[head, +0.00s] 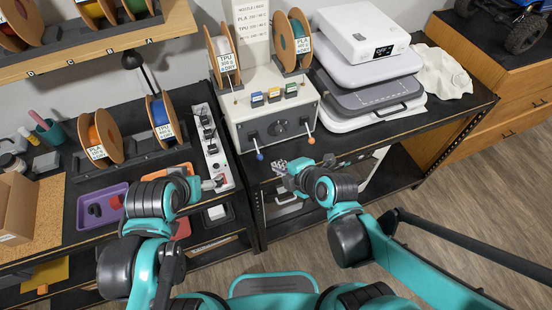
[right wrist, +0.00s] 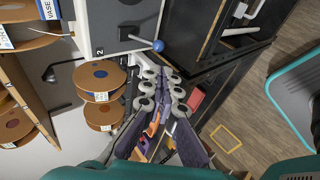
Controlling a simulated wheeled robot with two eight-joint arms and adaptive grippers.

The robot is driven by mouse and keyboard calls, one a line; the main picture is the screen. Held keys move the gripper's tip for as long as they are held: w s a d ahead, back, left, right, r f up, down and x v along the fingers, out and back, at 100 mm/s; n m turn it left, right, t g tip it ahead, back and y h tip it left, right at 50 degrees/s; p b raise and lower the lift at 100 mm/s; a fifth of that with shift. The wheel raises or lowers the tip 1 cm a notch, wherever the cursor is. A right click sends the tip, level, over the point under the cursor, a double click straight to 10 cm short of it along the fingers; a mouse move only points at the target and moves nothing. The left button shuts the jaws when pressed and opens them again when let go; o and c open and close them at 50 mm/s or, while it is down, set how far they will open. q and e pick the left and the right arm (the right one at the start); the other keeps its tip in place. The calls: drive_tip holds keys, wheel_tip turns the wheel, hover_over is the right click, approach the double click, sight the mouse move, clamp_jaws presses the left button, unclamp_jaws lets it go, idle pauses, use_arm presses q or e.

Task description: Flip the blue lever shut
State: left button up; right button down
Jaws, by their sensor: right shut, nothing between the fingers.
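The blue lever (head: 259,155) is on the front of a pale machine box (head: 240,115), at its lower left. Its thin shaft points down from a dark pivot and ends in a blue ball. In the right wrist view the ball (right wrist: 158,45) stands just beyond my fingertips, with a gap between. My right gripper (head: 276,166) is shut and empty, below and slightly right of the blue ball in the head view. It also shows in the right wrist view (right wrist: 164,75). My left gripper (head: 217,183) is at the left bench, near the power strip; its jaws are too small to read.
An orange-tipped lever (head: 311,140) hangs at the right of the same box front. Filament spools (head: 222,55) stand on top. A power strip (head: 210,140) lies left of the box. The black bench edge (head: 350,146) runs below it.

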drive_tip(key=s+d+r+p, duration=0.2)
drive_tip(key=s+d, duration=0.1)
drive_tip(key=s, duration=0.2)
drive_tip(key=shift+s+p, duration=0.2)
drive_tip(key=shift+p, duration=0.2)
drive_tip(key=shift+r, duration=0.1)
